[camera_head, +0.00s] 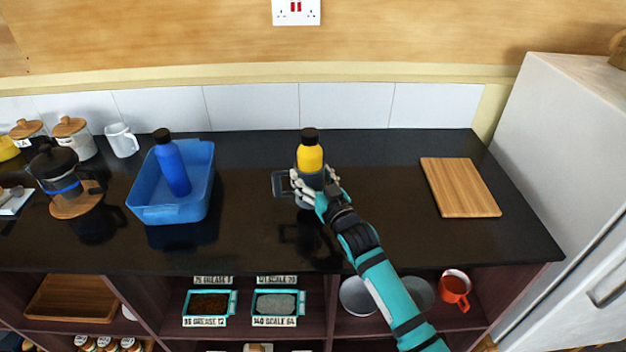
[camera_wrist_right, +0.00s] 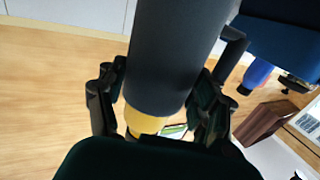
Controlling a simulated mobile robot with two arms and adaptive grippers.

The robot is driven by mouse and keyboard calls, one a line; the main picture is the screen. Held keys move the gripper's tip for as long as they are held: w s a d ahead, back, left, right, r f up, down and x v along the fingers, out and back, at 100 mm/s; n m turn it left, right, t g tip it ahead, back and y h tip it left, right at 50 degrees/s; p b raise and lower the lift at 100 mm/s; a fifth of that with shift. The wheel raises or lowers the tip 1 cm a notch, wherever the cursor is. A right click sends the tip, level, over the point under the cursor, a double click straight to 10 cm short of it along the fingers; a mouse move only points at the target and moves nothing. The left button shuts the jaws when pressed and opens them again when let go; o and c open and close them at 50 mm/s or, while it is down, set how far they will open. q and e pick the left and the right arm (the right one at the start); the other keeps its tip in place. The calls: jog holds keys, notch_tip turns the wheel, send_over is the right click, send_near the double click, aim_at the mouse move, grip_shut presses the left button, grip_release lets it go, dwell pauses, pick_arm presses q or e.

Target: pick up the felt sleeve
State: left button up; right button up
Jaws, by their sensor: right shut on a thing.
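The felt sleeve (camera_head: 311,181) is a dark grey cylinder around the lower part of a yellow bottle (camera_head: 310,157) with a black cap. It is upright over the middle of the black counter, and a dark loop handle (camera_head: 281,184) sticks out to its left. My right gripper (camera_head: 315,186) is shut on the sleeve. In the right wrist view the sleeve (camera_wrist_right: 178,50) is between the two fingers (camera_wrist_right: 160,88), with the yellow bottle (camera_wrist_right: 145,122) showing past its edge. I cannot tell whether its base touches the counter. My left gripper is not in view.
A blue bin (camera_head: 170,213) holding a blue bottle (camera_head: 172,167) stands to the left. A French press (camera_head: 65,180), jars and a white jug (camera_head: 122,140) are farther left. A wooden board (camera_head: 460,187) lies at right, by a white fridge (camera_head: 570,140). Counter beside the sleeve is clear.

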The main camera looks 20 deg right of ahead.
jog(key=s+a+r+b, duration=0.1)
jog(key=s+a, duration=0.1)
jog(key=s, duration=0.5)
jog(key=s+a+b, duration=0.1)
jog(key=s+a, duration=0.1)
jog(key=s, duration=0.5)
jog(key=shift+a+r, duration=0.35)
jog(key=shift+r, duration=0.05)
